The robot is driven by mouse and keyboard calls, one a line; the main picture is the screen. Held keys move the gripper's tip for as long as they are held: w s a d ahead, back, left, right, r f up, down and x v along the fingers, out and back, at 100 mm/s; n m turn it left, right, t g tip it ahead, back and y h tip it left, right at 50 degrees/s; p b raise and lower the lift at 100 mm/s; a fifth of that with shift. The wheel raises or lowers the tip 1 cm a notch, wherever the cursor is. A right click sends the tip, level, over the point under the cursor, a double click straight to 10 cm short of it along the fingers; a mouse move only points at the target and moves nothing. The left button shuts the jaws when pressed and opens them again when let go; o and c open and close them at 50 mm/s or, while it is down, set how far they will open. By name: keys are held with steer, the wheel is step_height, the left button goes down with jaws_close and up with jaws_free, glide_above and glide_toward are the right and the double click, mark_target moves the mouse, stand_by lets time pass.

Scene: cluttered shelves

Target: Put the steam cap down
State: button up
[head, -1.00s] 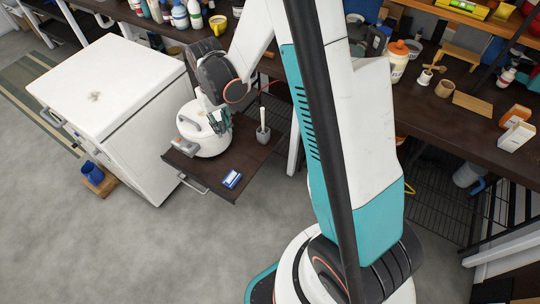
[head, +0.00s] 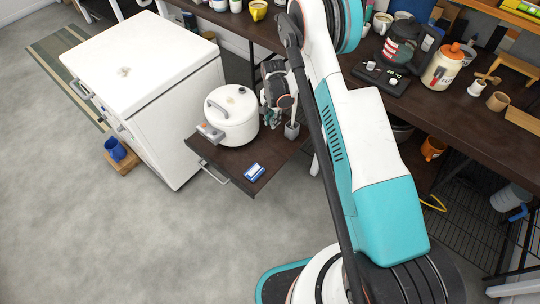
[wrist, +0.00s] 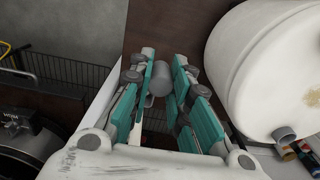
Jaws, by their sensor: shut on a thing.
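The steam cap (wrist: 159,78) is a small grey cylinder between my fingertips in the wrist view. My gripper (wrist: 160,88) is shut on it. In the head view my gripper (head: 270,118) points down over the pull-out shelf, just right of the white pressure cooker (head: 236,122). The cap is too small and hidden by the fingers to make out there. The cooker stands on the shelf with its lid on, and its big white side also fills the right of the wrist view (wrist: 270,70). I cannot tell whether the cap touches the shelf.
The dark pull-out shelf (head: 228,168) has a blue-and-white box (head: 254,172) near its front. A white cabinet (head: 150,70) stands left.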

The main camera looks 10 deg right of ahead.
step_height(320, 180, down, 20)
steer(key=b, duration=0.6)
steer(key=shift+f+b, duration=0.1)
steer(key=shift+b, duration=0.2)
steer(key=o, duration=0.8)
